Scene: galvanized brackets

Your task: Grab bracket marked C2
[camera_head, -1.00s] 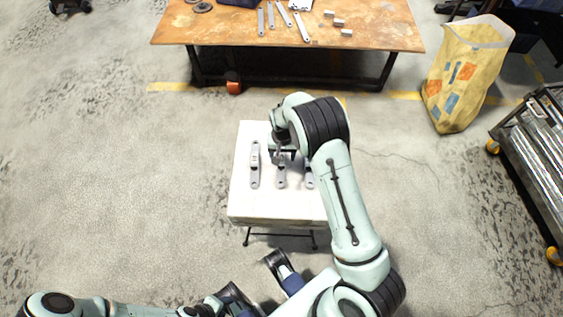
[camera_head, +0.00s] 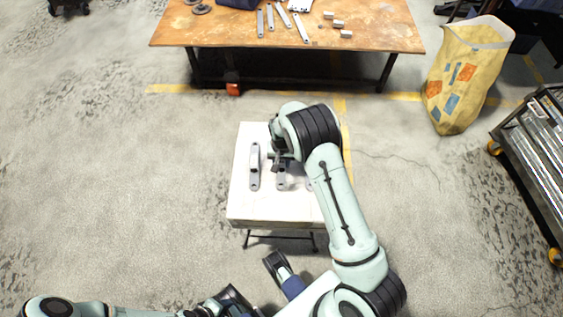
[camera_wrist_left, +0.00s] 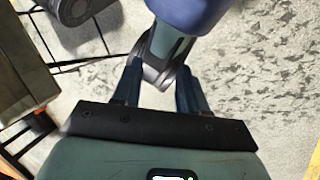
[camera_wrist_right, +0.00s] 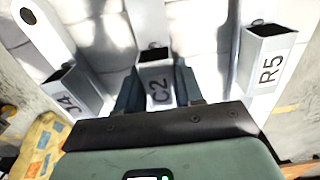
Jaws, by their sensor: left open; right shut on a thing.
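In the right wrist view the bracket marked C2 (camera_wrist_right: 158,88) has its raised, labelled block between the fingers of my right gripper (camera_wrist_right: 160,98), which is shut on it. In the head view the lower end of this grey bracket (camera_head: 281,184) shows below my right gripper (camera_head: 277,164), over the white table. I cannot tell whether it is lifted. A bracket marked R5 (camera_wrist_right: 268,68) stands to the right in the wrist view, and one marked J4 (camera_wrist_right: 72,92) to the left. My left gripper (camera_wrist_left: 158,97) is open and empty, away from the table.
The small white table (camera_head: 243,208) carries the brackets; my right arm covers its right side. A brown workbench (camera_head: 230,30) with metal strips and small blocks is behind. A yellow bag (camera_head: 462,80) and a metal rack (camera_head: 535,150) stand right. Floor on the left is free.

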